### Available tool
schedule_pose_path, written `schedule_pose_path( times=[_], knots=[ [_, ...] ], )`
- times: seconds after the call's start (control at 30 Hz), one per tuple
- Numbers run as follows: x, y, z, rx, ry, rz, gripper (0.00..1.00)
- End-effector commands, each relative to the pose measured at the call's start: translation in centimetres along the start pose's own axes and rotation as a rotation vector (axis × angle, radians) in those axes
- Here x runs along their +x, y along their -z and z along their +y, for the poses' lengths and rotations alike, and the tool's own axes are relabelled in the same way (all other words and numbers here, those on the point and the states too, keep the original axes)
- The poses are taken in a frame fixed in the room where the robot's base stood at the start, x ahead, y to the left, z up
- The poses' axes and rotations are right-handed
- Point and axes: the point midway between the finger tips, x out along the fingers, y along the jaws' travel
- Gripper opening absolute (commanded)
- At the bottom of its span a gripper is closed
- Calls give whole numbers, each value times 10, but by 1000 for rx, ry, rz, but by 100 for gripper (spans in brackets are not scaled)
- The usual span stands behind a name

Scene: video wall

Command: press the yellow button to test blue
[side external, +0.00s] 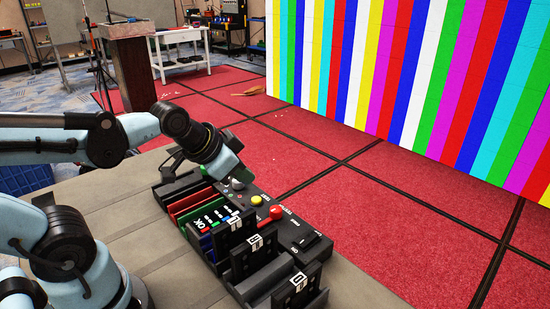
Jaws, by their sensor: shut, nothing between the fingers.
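The yellow button (257,199) is a small round cap on the black control panel (290,222), in the middle of the side external view. My gripper (232,174) is at the end of my arm, above the panel's far left part, to the left of the yellow button and apart from it. It is shut and holds nothing; its fingertips are hard to make out. The video wall (420,80) at the back right shows vertical stripes of blue, cyan, white, green, yellow, magenta and red.
A red ball-topped lever (276,212) stands right beside the yellow button. A black switch (310,240) is farther right. Upright black blocks with white labels (254,242) and coloured slabs line the panel's front. A wooden lectern (132,65) and white table (180,45) stand behind.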

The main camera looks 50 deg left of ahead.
Motion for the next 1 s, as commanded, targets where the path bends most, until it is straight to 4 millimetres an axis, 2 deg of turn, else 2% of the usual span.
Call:
schedule_pose_path(
  times=[0.2,0.4,1.0],
  knots=[
    [14,23,-26,272,53,55,0],
    [22,35,-40,439,93,78,0],
    [27,35,-43,483,102,83,0]
  ],
)
